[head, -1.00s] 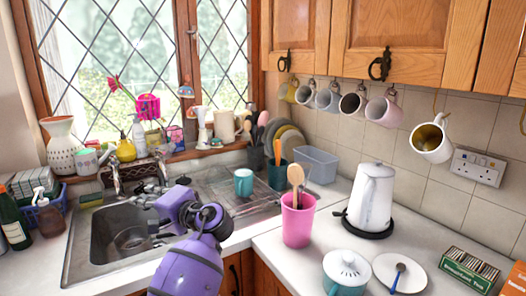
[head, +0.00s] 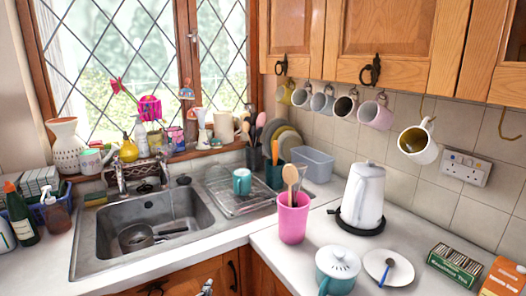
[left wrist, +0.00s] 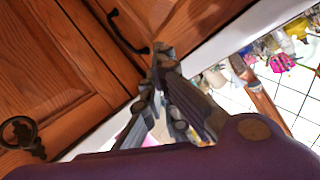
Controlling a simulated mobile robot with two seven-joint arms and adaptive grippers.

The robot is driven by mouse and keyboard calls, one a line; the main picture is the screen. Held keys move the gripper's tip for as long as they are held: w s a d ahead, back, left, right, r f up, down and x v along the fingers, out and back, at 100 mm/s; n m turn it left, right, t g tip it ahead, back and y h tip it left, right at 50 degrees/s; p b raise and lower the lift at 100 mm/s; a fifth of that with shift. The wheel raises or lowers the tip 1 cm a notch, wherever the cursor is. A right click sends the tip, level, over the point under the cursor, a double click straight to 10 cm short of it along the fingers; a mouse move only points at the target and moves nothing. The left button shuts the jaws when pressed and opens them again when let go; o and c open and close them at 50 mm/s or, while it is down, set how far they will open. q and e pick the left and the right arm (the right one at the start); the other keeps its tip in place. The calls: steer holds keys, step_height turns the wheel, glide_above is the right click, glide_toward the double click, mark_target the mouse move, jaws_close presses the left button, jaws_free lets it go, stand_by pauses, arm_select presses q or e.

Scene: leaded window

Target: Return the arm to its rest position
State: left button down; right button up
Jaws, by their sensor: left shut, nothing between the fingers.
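My left arm has nearly left the head view. A small grey tip at the bottom edge (head: 205,288), in front of the lower cupboard, looks like the end of my left gripper. In the left wrist view my left gripper (left wrist: 162,62) has its fingers together with nothing between them. It is in front of the wooden cupboard doors (left wrist: 60,70), below the white worktop edge (left wrist: 235,38). I cannot tell the exact gap to the doors. My right gripper is not in view.
Dark cupboard handles (left wrist: 20,137) stick out near the gripper. Above are the sink (head: 150,225) with a pan (head: 136,237), a pink utensil cup (head: 293,217), a white kettle (head: 363,195) and a teal lidded pot (head: 337,268). The worktop's front strip by the sink is clear.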

arm_select(q)
steer(key=s+a+f+n+g, duration=0.1)
steer(key=s+f, duration=0.4)
steer(key=s, duration=0.8)
steer(key=s+a+f+n+g+p, duration=0.1)
steer(key=s+f, duration=0.5)
steer(key=s, duration=0.8)
steer(key=s+a+f+n+g+p, duration=0.1)
steer(key=s+f+n+g, duration=0.2)
steer(key=s, duration=1)
step_height(320, 180, down, 3)
steer(key=shift+s+a+r+h, duration=0.1)
steer(key=shift+s+a+h, duration=0.1)
steer(key=shift+a+h, duration=0.15)
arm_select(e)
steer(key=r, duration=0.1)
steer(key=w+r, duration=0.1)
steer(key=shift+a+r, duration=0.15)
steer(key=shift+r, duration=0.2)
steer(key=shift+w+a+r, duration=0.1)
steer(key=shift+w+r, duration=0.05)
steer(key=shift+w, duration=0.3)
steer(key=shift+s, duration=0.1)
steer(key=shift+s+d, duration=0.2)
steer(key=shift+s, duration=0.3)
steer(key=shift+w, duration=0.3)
